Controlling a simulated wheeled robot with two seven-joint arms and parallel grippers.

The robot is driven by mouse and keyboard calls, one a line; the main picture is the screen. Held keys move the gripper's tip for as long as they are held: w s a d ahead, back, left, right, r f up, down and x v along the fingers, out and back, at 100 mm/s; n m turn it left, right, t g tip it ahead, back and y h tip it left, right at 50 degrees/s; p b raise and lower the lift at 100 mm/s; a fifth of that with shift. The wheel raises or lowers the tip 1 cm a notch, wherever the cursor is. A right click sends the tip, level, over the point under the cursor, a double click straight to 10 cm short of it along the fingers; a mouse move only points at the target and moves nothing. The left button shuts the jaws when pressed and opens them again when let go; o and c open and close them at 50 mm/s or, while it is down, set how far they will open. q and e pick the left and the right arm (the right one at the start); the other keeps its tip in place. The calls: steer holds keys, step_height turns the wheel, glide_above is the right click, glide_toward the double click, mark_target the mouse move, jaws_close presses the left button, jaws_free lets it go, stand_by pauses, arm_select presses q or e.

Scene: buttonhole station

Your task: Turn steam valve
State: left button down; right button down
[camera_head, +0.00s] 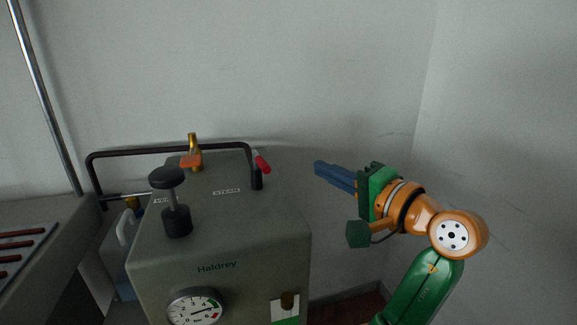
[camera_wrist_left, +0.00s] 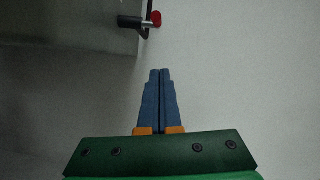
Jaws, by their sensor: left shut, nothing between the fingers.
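The steam valve (camera_head: 257,178) is a small black post with a red-tipped lever. It stands at the right rear of the grey boiler's top, beside a label reading STEAM. In the left wrist view the red tip (camera_wrist_left: 155,18) shows at the top, beside a dark cylinder. My left gripper (camera_head: 318,168) has blue fingers, shut and empty. They point left toward the valve, apart from it, over free space right of the boiler. My right gripper is not in view.
The grey boiler (camera_head: 225,245) bears a black knob (camera_head: 168,178), a brass fitting with an orange part (camera_head: 192,157) and a pressure gauge (camera_head: 195,308). A black rail (camera_head: 160,152) runs along its back. A grey table stands at left. Pale walls lie behind and right.

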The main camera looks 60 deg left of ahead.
arm_select(q)
steer(key=s+a, duration=0.1)
steer(key=a, duration=0.1)
steer(key=s+a, duration=0.1)
steer(key=a, duration=0.2)
steer(key=s+a+f+p, duration=0.1)
steer(key=s+a, duration=0.1)
steer(key=a, duration=0.1)
steer(key=shift+a, duration=0.2)
steer(key=shift+s+f, duration=0.1)
steer(key=shift+s, duration=0.25)
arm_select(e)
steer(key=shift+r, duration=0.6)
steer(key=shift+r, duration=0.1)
arm_select(q)
steer(key=shift+s+f, duration=0.1)
steer(key=shift+s, duration=0.2)
steer(key=shift+s+p, duration=0.3)
steer(key=shift+s, duration=0.1)
steer(key=shift+w+f, duration=0.1)
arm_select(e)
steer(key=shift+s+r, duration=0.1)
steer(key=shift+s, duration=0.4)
